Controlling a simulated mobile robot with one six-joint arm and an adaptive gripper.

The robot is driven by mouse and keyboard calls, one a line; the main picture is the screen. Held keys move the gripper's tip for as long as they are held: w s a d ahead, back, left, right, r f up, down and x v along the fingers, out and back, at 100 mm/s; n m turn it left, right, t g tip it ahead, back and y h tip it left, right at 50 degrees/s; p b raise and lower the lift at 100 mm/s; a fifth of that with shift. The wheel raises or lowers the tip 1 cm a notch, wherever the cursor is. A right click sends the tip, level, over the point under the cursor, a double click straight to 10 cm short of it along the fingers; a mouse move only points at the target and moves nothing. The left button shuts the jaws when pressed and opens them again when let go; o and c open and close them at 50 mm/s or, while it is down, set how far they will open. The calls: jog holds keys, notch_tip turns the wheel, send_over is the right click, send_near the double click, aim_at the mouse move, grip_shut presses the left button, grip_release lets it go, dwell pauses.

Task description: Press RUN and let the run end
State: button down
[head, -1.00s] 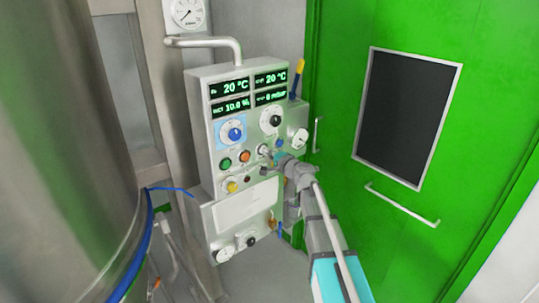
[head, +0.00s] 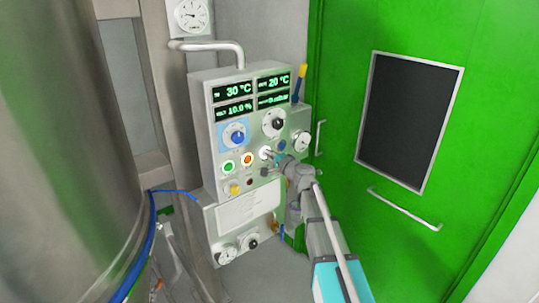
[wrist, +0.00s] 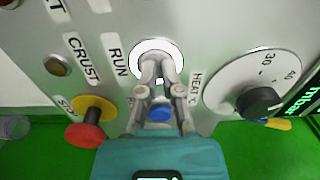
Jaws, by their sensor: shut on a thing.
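The RUN button (wrist: 157,47) is a white disc beside the "RUN" label in the wrist view, and it looks brightly lit. In the head view the same white button (head: 265,152) sits on the grey control panel (head: 204,135). My gripper (wrist: 158,68) is shut with its fingertips at the button, covering its middle. In the head view my gripper (head: 275,156) reaches the panel from the lower right. The top left display (head: 235,92) reads 30 °C and the top right one (head: 273,82) reads 20 °C. The lower left one reads 10.0 %.
A blue button (wrist: 160,113) shows between my finger links. A red knob on a yellow base (wrist: 88,130) and the HEAT dial (wrist: 255,98) flank the gripper. A green door (head: 340,70) stands right of the panel, a steel vessel (head: 60,150) left.

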jog(key=v, duration=1.4)
jog(key=shift+a, duration=0.1)
jog(key=s+a+f+n+g+h, duration=0.2)
jog(key=s+a+f+n+g, duration=0.3)
jog(key=s+f+n+g, duration=0.5)
jog(key=s+d+f+g+h, duration=0.2)
jog(key=s+d+f+h, duration=0.2)
jog(key=s, duration=0.3)
jog(key=s+d+f+n+g+h, duration=0.1)
jog(key=s+d+f+g+h, duration=0.2)
jog(key=s, duration=0.4)
jog(key=shift+d+f+h, duration=0.45)
jog(key=shift+f+h, duration=0.05)
jog(key=shift+f, duration=0.35)
